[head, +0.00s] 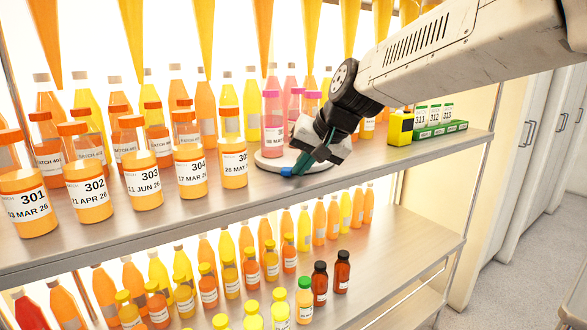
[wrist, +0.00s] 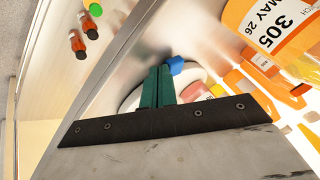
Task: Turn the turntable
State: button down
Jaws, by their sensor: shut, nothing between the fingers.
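The turntable (head: 269,164) is a low round white disc on the upper shelf, right of the jar labelled 305. Its rim also shows in the wrist view (wrist: 129,102). A pink-capped bottle with pink juice (head: 272,125) stands on it, and other pink-capped bottles are partly hidden behind my arm. A blue knob (head: 287,171) sits at the turntable's front edge; it also shows in the wrist view (wrist: 175,65). My gripper (head: 303,164) has green fingers, shut and empty, with the tips close beside the blue knob. I cannot tell whether they touch it.
Orange jars labelled 301 to 305 (head: 192,170) stand in a row to the left. A yellow block (head: 400,128) and a green rack of labelled boxes (head: 437,130) stand to the right. The front shelf strip right of the turntable is bare. Bottles fill the lower shelf.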

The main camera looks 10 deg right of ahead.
jog(key=shift+w+a, duration=0.2)
jog(key=shift+a, duration=0.75)
jog(key=shift+w+a, duration=0.2)
jog(key=shift+a, duration=0.85)
jog(key=shift+a, duration=0.2)
jog(key=shift+r, duration=0.1)
jog(key=s+d, duration=0.1)
jog(key=d, duration=0.1)
jog(key=s+d, duration=0.1)
jog(key=d, duration=0.1)
jog(key=shift+s, duration=0.2)
jog(key=s+d+r, duration=0.1)
jog(key=s+r, duration=0.4)
jog(key=r, duration=0.2)
jog(key=s+d+f+g+h, duration=0.1)
jog(key=s+d+f, duration=0.4)
jog(key=s, duration=0.4)
jog(key=s+d+f+n+g+h, duration=0.1)
jog(key=s+d+f+g+h, duration=0.1)
jog(key=s+d+f, duration=0.3)
jog(key=s+d+f+g+h, duration=0.1)
jog(key=s+d+f, duration=0.4)
jog(key=s, duration=0.8)
notch_tip(320, 180, down, 2)
jog(key=shift+g, duration=0.4)
